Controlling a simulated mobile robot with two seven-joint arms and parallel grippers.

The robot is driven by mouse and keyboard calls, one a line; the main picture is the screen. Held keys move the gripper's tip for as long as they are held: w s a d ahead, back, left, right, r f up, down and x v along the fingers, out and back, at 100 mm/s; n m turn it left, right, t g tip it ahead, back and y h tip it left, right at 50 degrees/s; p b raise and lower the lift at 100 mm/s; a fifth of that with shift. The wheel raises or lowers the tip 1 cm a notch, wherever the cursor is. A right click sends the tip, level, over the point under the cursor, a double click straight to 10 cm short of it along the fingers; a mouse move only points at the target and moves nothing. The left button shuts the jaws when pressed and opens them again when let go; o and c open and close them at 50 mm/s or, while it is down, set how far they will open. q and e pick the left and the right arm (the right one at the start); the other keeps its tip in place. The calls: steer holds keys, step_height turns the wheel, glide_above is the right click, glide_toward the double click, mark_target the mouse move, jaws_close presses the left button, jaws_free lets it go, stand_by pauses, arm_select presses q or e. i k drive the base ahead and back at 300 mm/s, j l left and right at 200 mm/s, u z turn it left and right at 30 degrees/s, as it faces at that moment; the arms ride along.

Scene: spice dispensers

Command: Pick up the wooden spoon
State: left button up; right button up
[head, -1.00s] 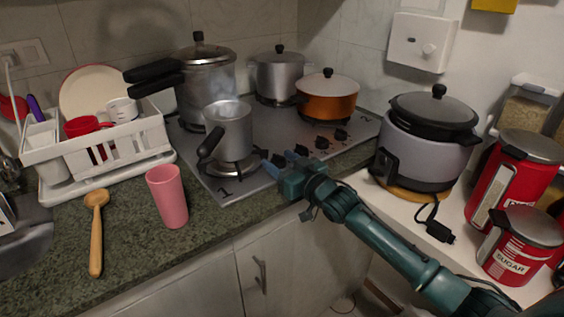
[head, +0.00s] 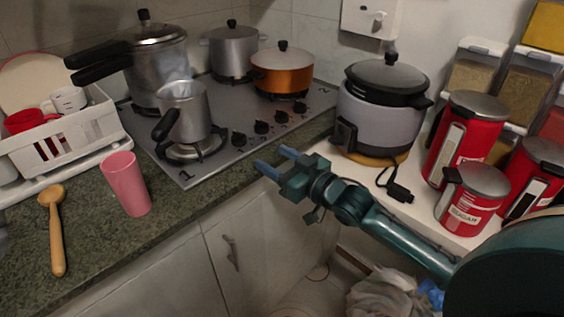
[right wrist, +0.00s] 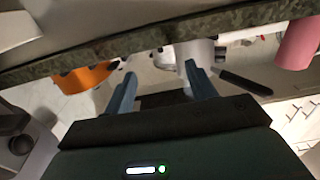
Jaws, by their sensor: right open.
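The wooden spoon (head: 55,230) lies on the green stone counter at the left of the head view, its round bowl toward the back and its handle toward the front edge. My right gripper (head: 272,161) is open and empty at the counter's front edge, by the stove's front corner, well to the right of the spoon. Its two blue fingers (right wrist: 160,90) stand apart in the right wrist view, with nothing between them. The spoon cannot be made out in the right wrist view. My left gripper is not in view.
A pink cup (head: 126,184) stands between the spoon and my right gripper. A white dish rack (head: 70,142) is behind the spoon. A stove (head: 225,150) with several pots is behind the gripper. A rice cooker (head: 378,120) and red canisters (head: 466,140) stand at the right.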

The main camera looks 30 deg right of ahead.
mark_target(52, 196)
steer(key=k, duration=1)
